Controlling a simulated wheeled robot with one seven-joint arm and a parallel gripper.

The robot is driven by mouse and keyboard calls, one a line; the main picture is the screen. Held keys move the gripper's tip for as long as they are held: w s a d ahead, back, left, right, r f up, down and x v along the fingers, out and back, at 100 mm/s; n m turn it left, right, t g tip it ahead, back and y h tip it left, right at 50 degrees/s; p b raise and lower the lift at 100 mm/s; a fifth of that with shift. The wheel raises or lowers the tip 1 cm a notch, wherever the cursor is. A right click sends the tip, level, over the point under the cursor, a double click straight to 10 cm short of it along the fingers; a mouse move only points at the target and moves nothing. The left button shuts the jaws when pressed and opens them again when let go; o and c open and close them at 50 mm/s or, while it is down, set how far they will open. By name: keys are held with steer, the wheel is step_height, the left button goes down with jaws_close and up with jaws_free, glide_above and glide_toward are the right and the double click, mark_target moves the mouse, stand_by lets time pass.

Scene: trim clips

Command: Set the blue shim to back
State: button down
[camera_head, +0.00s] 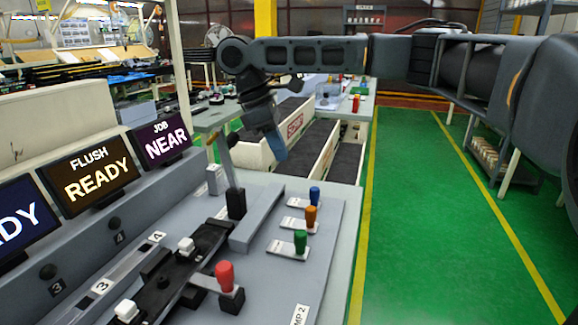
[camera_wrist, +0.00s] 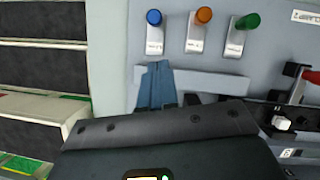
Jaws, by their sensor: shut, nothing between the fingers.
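The blue shim (camera_head: 314,195) is a blue knob on a small pale labelled plate. It is the farthest of a row of three on the grey panel (camera_head: 335,215), and it also shows at the top of the wrist view (camera_wrist: 154,17). My gripper (camera_head: 279,152) hangs above the panel, to the left of the blue shim and apart from it. In the wrist view its blue-grey fingers (camera_wrist: 157,66) are together and empty, just below the blue shim's plate. The plate's lettering is too small to read.
An orange knob (camera_head: 311,216) and a green knob (camera_head: 300,241) stand beside the blue one on similar plates. A red knob (camera_head: 225,276) and a black clamp track lie nearer. Green floor is clear at right.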

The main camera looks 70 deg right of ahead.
steer(key=shift+v, duration=0.9)
